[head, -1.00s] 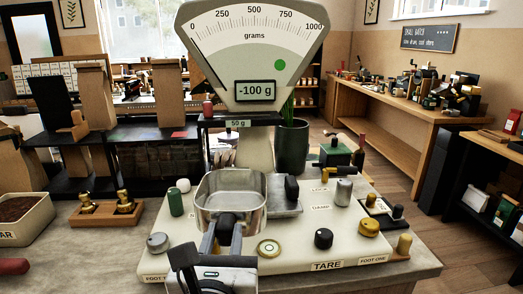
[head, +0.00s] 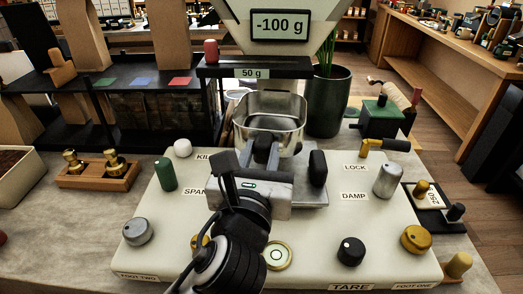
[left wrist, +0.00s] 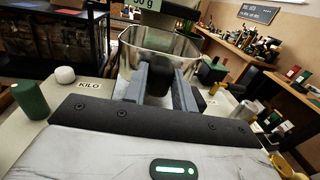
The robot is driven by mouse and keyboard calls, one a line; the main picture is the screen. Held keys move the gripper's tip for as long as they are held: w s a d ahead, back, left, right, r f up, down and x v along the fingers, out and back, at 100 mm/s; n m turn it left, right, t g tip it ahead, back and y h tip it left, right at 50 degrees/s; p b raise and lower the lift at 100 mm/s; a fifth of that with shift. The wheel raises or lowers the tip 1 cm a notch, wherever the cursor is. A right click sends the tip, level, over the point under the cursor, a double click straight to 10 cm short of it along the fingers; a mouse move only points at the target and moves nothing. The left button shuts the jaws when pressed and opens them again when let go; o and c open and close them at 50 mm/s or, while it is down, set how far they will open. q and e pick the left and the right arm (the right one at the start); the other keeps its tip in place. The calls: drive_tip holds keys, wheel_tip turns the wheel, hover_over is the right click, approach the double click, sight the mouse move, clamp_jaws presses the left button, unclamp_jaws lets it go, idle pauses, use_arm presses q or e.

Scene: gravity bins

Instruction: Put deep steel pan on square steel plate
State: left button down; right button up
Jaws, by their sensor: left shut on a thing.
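The deep steel pan (head: 288,108) is an open, shiny vessel under the scale's display post. My left gripper (head: 266,150) is shut on the pan's near side, at its dark handle, which the fingers mostly hide. The left wrist view shows the pan (left wrist: 182,46) just beyond the fingers (left wrist: 158,84). The pan looks level. The square steel plate (head: 310,197) shows at the right of my gripper, on the cream scale base; the rest is hidden behind the gripper and pan. I cannot tell whether the pan touches the plate. My right gripper is not in view.
A black upright knob (head: 318,168) stands close at the right of my gripper. A green cylinder (head: 165,174) and a white knob (head: 183,148) stand at the left. A silver cylinder (head: 388,181) and a brass lever (head: 384,145) are at the right. The black 50 g bar (head: 255,67) overhangs the pan.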

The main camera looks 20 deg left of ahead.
use_arm(q)
drive_tip(key=shift+f+b, duration=1.2)
drive_tip(key=shift+f, duration=2.25)
drive_tip(key=c, duration=1.1)
unclamp_jaws()
drive_tip(key=shift+o, duration=0.2)
